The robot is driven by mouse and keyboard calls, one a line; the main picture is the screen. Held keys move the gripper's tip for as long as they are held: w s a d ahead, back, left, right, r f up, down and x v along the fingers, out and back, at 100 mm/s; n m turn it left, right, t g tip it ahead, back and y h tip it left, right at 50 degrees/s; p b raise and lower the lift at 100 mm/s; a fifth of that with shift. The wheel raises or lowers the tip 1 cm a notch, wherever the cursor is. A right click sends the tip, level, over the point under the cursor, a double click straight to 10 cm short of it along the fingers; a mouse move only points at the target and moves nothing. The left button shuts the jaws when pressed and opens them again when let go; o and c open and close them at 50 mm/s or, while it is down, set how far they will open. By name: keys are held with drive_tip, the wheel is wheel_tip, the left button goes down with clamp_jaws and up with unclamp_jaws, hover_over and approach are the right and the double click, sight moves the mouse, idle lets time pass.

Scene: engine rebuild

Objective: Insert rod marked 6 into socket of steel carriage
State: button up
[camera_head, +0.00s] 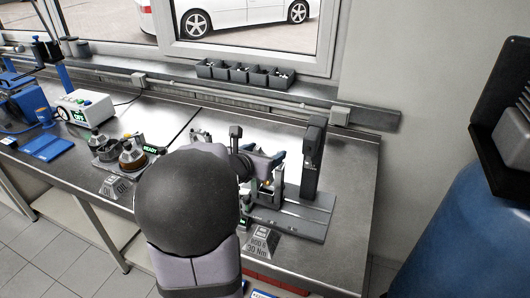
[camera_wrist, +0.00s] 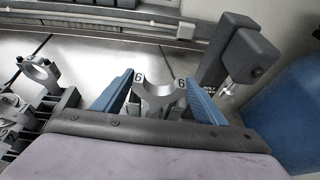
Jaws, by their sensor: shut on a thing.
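The rod marked 6 (camera_wrist: 158,98) is a grey metal connecting rod, with a "6" on each side of its open fork end. My gripper (camera_wrist: 160,92) is shut on it, with one blue finger on each side in the wrist view. I cannot tell the steel carriage's socket apart; my arm and gripper cover that area.
A rack (camera_wrist: 50,125) holding other metal rods stands left of my gripper. A sign reading 30 Nm (camera_head: 262,243) is at the bench's front edge. Dark bins (camera_head: 245,75) line the back ledge. A blue barrel (camera_head: 450,230) stands at the right. An oil station (camera_head: 125,158) is left.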

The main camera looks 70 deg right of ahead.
drive_tip(key=shift+f+b, duration=0.9)
drive_tip(key=shift+b, duration=0.2)
idle(0.9)
drive_tip(key=shift+r, duration=0.15)
wheel_tip(320, 180, up, 9)
drive_tip(key=p, duration=0.7)
idle(1.0)
drive_tip(key=shift+f, duration=0.2)
idle(0.4)
wheel_tip(320, 180, down, 6)
drive_tip(key=b, duration=0.7)
drive_tip(key=shift+f+b, duration=0.3)
drive_tip(key=shift+b, duration=0.5)
idle(1.3)
